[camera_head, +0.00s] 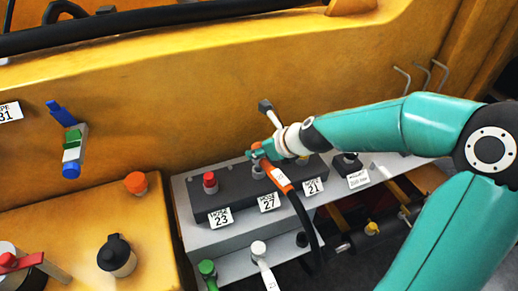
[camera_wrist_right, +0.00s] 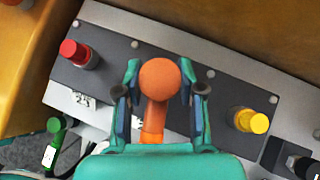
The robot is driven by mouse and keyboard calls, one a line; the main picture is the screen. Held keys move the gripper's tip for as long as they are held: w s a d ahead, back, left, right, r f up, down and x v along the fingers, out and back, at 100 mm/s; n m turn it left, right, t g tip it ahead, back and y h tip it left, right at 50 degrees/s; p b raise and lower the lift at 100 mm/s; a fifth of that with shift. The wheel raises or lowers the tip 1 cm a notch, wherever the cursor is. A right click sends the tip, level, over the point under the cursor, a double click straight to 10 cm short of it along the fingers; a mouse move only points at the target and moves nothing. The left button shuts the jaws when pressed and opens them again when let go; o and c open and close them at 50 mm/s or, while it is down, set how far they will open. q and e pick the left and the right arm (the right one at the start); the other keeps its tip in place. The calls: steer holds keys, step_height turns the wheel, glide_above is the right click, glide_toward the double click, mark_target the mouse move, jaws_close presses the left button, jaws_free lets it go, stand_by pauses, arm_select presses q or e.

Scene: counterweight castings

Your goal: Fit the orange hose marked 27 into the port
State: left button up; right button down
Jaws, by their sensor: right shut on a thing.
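The orange hose (camera_head: 281,178) has an orange end sleeve with a white tag and a black line hanging over the block's front edge. My right gripper (camera_head: 258,154) is shut on its orange end, above the middle of the dark port block (camera_head: 237,187). In the right wrist view, the rounded orange end (camera_wrist_right: 158,78) sits between the two fingers of my right gripper (camera_wrist_right: 158,88). The port behind the HOSE 27 label (camera_head: 269,202) is mostly hidden by gripper and hose. I cannot tell whether the hose end is seated. My left gripper is out of view.
A red port (camera_head: 210,182) stands left on the block, and a yellow port (camera_wrist_right: 250,121) stands right. Green (camera_head: 208,269) and white (camera_head: 259,250) hose ends hang in front. An orange cap (camera_head: 136,183) and a black-topped container (camera_head: 116,255) are at left. The yellow wall rises behind.

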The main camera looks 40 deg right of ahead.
mark_target(260, 159)
steer(key=shift+f+b, duration=1.55)
steer(key=shift+f, duration=0.15)
steer(key=c, duration=0.6)
jaws_free()
steer(key=shift+c, duration=0.2)
steer(key=v, duration=1.2)
